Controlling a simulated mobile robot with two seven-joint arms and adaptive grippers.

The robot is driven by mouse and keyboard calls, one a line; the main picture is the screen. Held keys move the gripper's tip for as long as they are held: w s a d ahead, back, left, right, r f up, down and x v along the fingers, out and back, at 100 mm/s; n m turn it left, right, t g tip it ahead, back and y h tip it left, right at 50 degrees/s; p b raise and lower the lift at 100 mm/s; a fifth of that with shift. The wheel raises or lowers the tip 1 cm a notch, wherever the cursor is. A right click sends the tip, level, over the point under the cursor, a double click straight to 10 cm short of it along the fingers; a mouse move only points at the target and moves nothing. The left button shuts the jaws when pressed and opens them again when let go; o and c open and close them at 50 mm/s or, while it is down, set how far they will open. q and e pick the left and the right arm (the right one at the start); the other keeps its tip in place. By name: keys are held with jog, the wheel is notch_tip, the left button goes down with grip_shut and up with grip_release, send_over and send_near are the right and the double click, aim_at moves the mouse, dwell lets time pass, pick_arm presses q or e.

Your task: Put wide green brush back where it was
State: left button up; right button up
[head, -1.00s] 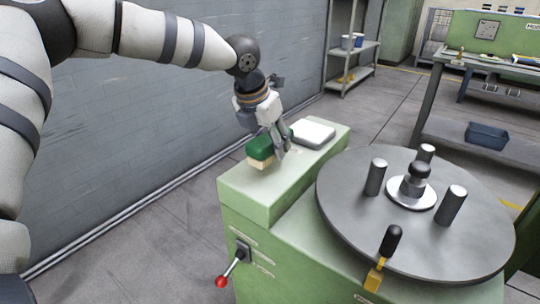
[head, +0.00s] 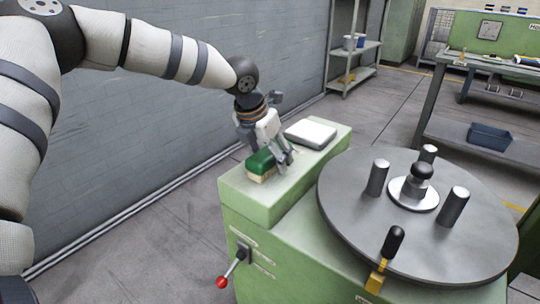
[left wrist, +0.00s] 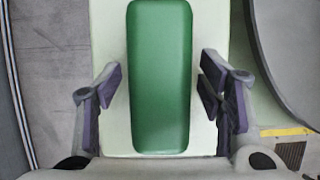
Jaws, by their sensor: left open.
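The wide green brush (head: 261,165) has a green top and pale bristles. It sits on the flat top of the green machine (head: 235,188), near the left end. In the left wrist view the brush (left wrist: 160,75) lies lengthwise between my fingers, with a gap on both sides. My left gripper (head: 270,164) is open around the brush and its fingers do not touch it; it also shows in the left wrist view (left wrist: 160,98). My right gripper is not in view.
A white pad (head: 310,133) lies behind the brush on the same top. A round grey turntable (head: 340,210) with upright posts stands to the right. A red-knobbed lever (head: 222,281) sticks out at the front. A grey wall runs along the left.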

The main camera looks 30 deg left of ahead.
pick_arm(q)
jog(key=p+v, duration=0.1)
jog(key=v, duration=1)
jog(key=shift+p, duration=0.3)
jog(key=shift+s+r, duration=0.2)
jog(key=shift+r, duration=0.2)
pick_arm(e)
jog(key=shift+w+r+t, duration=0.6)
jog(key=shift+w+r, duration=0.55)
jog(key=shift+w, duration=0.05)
